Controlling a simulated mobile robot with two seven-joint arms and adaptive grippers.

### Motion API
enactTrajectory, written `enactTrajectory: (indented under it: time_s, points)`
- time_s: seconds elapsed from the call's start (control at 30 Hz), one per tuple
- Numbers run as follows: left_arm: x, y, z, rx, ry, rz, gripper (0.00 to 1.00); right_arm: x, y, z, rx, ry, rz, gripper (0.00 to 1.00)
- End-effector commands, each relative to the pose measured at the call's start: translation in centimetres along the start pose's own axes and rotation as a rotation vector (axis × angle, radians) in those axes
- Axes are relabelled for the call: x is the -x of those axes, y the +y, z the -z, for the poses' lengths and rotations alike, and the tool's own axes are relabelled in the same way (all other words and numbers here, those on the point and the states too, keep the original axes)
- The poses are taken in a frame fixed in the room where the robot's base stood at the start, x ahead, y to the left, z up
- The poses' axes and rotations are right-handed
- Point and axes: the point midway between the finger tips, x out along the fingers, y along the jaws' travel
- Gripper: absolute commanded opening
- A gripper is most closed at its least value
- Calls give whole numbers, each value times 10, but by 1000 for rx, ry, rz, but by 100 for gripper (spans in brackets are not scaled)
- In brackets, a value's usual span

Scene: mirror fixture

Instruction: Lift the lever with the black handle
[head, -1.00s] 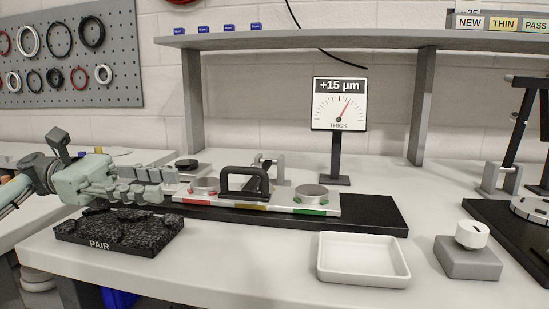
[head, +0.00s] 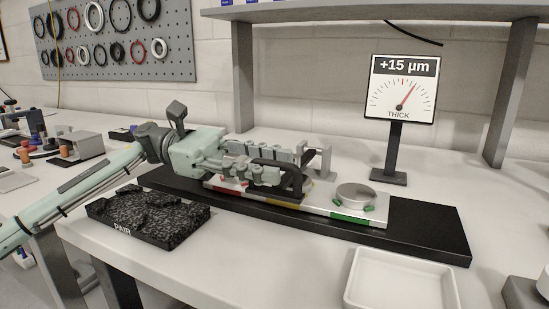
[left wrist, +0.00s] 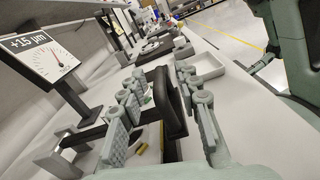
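The black U-shaped handle (head: 296,178) stands on a silver plate (head: 325,204) with red, yellow and green edge marks, on a long black base (head: 425,236). My left gripper (head: 285,163) reaches in from the left, its fingers on either side of the handle and covering part of it. In the left wrist view the handle (left wrist: 167,103) stands between the two spread fingers (left wrist: 160,88), with gaps showing beside it. The gripper is open around the handle. My right gripper is not in view.
A dial gauge (head: 401,88) reading +15 µm stands behind the plate. A round metal disc (head: 355,195) sits at the green mark. A black block marked PAIR (head: 150,218) is in front of my left gripper. A white tray (head: 405,280) is at the front right.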

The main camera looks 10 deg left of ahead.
Motion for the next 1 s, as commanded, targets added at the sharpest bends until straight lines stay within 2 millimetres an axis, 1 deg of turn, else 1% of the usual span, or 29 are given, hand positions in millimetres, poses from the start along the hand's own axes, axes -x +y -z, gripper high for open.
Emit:
enactTrajectory:
  time_s: [0.03,0.13,0.37,0.4,0.6,0.67,1.0]
  points:
    - [-5,0,-1,-1,0,2,33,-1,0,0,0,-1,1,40]
    - [-10,0,-1,-1,0,0,33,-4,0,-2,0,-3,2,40]
    - [-11,0,0,0,0,0,33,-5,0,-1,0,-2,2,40]
    - [-11,0,0,0,0,0,31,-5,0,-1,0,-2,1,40]
    - [-10,0,0,0,0,0,6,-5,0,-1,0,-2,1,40]
    - [-10,0,0,0,0,-1,0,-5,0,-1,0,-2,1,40]
    - [-10,0,0,-1,0,0,0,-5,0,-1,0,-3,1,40]
